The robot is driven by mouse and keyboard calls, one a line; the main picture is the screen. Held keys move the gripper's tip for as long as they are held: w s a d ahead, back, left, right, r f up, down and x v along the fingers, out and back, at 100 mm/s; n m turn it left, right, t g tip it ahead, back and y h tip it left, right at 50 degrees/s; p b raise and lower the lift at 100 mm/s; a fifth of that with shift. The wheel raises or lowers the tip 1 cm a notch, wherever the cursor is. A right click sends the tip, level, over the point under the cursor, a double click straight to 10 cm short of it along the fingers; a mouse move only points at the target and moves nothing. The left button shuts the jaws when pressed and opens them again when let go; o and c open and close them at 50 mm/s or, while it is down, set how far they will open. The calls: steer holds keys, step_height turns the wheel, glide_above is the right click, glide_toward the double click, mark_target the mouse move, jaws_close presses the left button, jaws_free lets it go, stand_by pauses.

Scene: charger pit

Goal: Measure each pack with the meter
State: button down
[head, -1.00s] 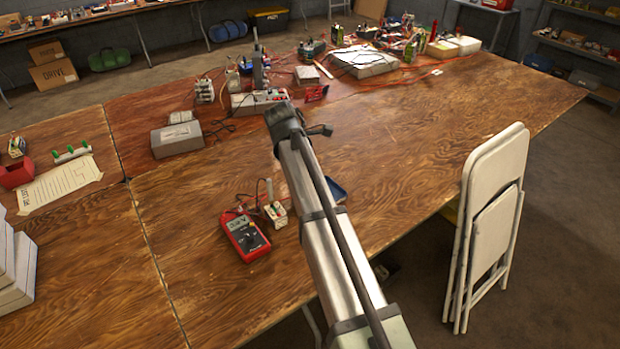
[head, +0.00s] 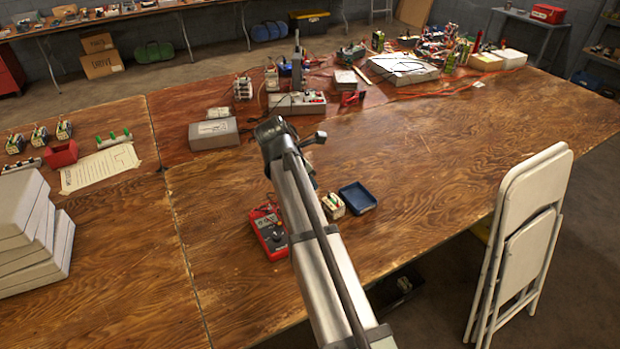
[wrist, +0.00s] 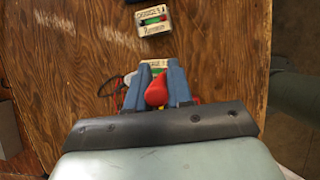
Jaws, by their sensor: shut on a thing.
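My gripper (wrist: 157,88) is shut on a red probe handle (wrist: 156,92) in the wrist view. A small white-labelled pack (wrist: 152,64) lies just beyond the fingers, mostly hidden by them. In the head view my arm hides the gripper. The red meter (head: 268,236) lies left of my arm, partly covered by it. A pack (head: 333,206) stands right of the arm. Several other packs (head: 39,136) stand at the far left; more packs (head: 243,89) stand at the back.
A blue tray (head: 358,198) lies right of the near pack. A red bin (head: 61,154) and a paper sheet (head: 100,168) lie left. Grey boxes (head: 30,235) are stacked front left. A folding chair (head: 520,240) stands right. The table's right half (head: 450,160) is mostly clear.

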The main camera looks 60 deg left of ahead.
steer(key=shift+f, duration=0.1)
steer(key=shift+f, duration=2.9)
steer(key=shift+f, duration=0.95)
stand_by(0.6)
steer(key=c, duration=0.6)
jaws_free()
steer(key=shift+r, duration=0.2)
steer(key=shift+r, duration=3.6)
